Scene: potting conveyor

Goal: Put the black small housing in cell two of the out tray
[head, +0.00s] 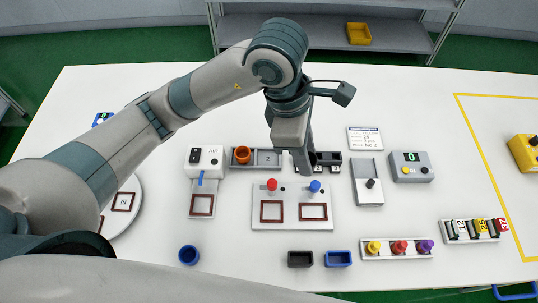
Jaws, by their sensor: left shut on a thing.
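My left gripper (302,170) points down at the middle of the table, at the left end of a dark tray (328,154) with numbered cells. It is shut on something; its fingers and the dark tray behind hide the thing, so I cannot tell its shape. A grey tray (255,150) to the left holds an orange round cup in its left cell; its cell marked 2 looks empty. A black rectangular housing (300,259) sits at the table's front, beside a blue one (338,258). My right gripper is not in view.
A plate with red and blue knobs (292,220) lies just in front of the gripper. A white device (206,160) stands left, a grey device with a green display (411,167) right. A blue round cup (188,255) and a rack of coloured knobs (397,249) are near the front.

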